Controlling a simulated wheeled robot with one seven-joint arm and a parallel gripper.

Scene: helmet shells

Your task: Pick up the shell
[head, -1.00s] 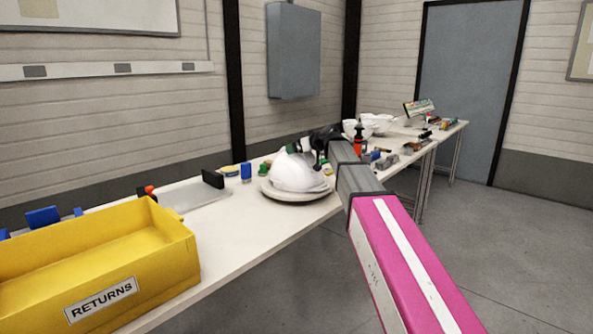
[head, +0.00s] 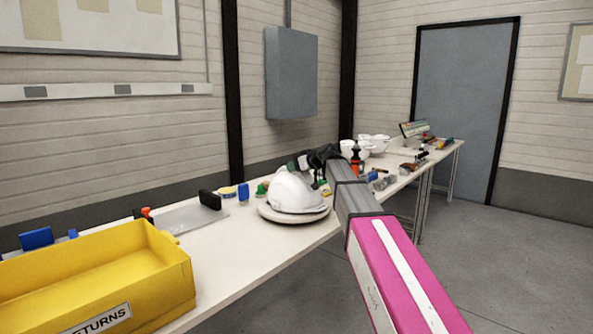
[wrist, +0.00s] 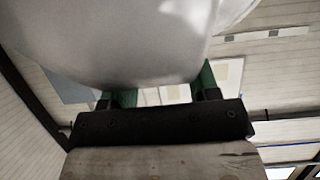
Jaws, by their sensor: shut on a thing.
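The white helmet shell (head: 294,190) sits low over a round pale disc (head: 275,216) on the long table; I cannot tell whether it touches the disc. My gripper (head: 306,163) reaches from the right to the shell's upper right side and is shut on it. In the wrist view the shell (wrist: 110,42) fills the upper left, its lower edge between the two green fingers of my gripper (wrist: 165,90). The exact contact on the shell's wall is partly hidden.
A yellow bin (head: 155,270) stands at the table's near left end. A flat grey plate (head: 187,218) with a black block lies between bin and disc. Small blue and green items stand behind the disc. More white shells (head: 374,143) are farther right. Open floor lies right of the table.

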